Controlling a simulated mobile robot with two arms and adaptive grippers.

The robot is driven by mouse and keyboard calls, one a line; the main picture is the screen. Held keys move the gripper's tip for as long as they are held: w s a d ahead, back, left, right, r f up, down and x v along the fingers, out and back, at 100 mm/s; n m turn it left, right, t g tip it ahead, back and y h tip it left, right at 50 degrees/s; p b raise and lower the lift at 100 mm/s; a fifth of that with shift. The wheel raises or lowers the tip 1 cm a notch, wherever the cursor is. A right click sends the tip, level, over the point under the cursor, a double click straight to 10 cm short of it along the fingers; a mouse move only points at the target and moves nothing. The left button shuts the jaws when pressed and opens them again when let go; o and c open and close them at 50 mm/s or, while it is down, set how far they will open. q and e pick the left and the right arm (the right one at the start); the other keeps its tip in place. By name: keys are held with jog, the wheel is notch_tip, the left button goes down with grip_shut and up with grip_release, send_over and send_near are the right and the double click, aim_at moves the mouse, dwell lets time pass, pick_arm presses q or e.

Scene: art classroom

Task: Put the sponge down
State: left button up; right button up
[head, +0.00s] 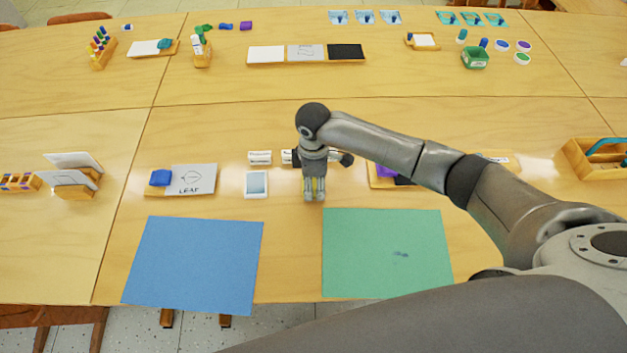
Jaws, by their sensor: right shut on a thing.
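My right gripper (314,196) points down over the table, just above the gap between the blue sheet (192,264) and the green sheet (386,262). It is shut on a small yellow thing, seemingly the sponge (314,186), mostly hidden by the fingers. Whether the sponge touches the table I cannot tell. My left gripper is not in view.
A white-framed tile (256,184) lies just left of the gripper. A board with a LEAF card (194,179) and a blue block (160,178) is farther left. A wooden caddy (592,164) stands right. The green sheet has a small dark mark.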

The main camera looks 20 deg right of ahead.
jog(key=shift+f, duration=0.15)
jog(key=o, duration=1.1)
notch_tip(320, 180, up, 12)
jog(key=shift+r, duration=0.15)
jog(key=shift+s, duration=0.1)
dwell(0.3)
